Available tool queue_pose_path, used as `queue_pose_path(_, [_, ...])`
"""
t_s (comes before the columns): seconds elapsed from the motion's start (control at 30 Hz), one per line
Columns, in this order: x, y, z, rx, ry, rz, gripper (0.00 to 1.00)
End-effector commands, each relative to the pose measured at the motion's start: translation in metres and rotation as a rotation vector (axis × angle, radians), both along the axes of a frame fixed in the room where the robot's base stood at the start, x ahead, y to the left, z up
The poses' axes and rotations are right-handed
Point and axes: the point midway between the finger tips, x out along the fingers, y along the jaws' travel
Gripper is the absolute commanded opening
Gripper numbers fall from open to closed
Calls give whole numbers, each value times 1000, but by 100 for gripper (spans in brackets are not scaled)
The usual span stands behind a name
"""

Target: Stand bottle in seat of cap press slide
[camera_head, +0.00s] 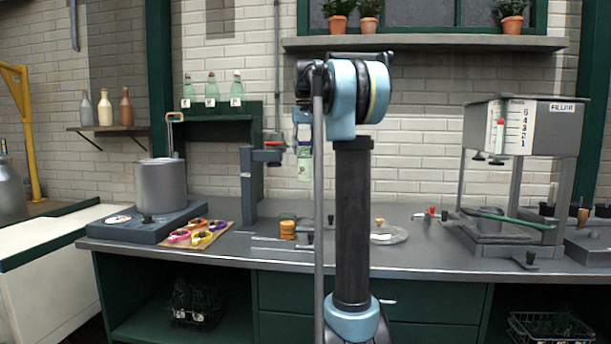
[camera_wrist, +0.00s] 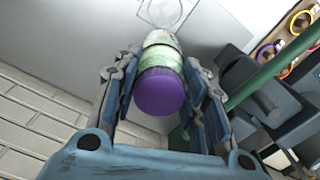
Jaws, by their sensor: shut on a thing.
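My gripper (camera_head: 304,140) is shut on a pale green glass bottle (camera_head: 304,168) with a light label. The bottle hangs about upright above the bench, just right of the cap press (camera_head: 248,188), apart from it. In the wrist view the bottle (camera_wrist: 162,52) sits between both fingers, its purple cap (camera_wrist: 160,92) facing the camera. The press also shows at the right of the wrist view (camera_wrist: 262,105). The slide (camera_head: 268,239) lies low on the bench by the press foot. Its seat is not clear in the head view; a faint round outline (camera_wrist: 166,8) shows beyond the bottle's far end.
Coloured rings (camera_head: 200,232) lie on a board at left, beside a metal pot (camera_head: 163,185). A round plate (camera_head: 388,234) and the filler (camera_head: 520,130) stand right. Several bottles (camera_head: 211,92) stand on the green rack behind.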

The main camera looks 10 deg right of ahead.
Motion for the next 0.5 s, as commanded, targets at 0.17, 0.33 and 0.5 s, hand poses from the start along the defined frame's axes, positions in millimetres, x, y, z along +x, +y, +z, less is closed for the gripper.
queue_pose_path(0.17, [-22,0,-45,-1,0,97,0])
queue_pose_path(0.33, [-38,0,-73,-1,0,162,0])
queue_pose_path(0.5, [-44,0,-85,-1,0,186,0])
